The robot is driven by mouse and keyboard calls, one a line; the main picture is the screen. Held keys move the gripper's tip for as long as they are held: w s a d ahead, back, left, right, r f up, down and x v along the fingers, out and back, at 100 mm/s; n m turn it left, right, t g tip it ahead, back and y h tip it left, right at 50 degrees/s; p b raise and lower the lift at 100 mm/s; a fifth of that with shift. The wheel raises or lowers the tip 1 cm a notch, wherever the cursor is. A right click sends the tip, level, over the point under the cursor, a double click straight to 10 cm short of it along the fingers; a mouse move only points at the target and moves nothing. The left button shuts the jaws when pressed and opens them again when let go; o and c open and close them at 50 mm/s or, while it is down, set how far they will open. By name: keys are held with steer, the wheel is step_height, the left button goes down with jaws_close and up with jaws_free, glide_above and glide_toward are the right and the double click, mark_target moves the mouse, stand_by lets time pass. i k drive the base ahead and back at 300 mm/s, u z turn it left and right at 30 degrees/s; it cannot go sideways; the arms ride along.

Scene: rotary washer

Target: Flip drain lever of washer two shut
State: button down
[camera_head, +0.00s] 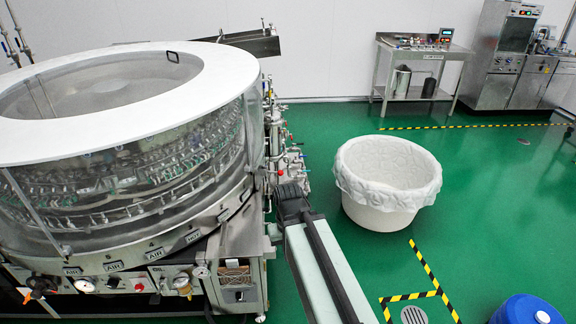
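A large round rotary washer (222,75) with a white ring top and clear side walls fills the left of the view. Pipes and valves (284,150) with small coloured handles line its right side. I cannot make out which handle is the drain lever, how it is set, or any mark reading washer two. My arm reaches up from the bottom middle. Its dark far end, with my gripper (291,196), is close to the washer's right side, in front of the lower pipes. The fingers cannot be made out, and contact cannot be told.
A white lined tub (378,212) stands on the green floor to the right of my arm. A blue drum (527,310) is at the bottom right. A steel table (422,53) and steel machines (503,60) stand along the back wall. The floor between is mostly clear.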

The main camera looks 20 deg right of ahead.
mark_target(280, 173)
steer(key=u, duration=0.25)
steer(key=i, duration=0.85)
steer(key=u, duration=0.75)
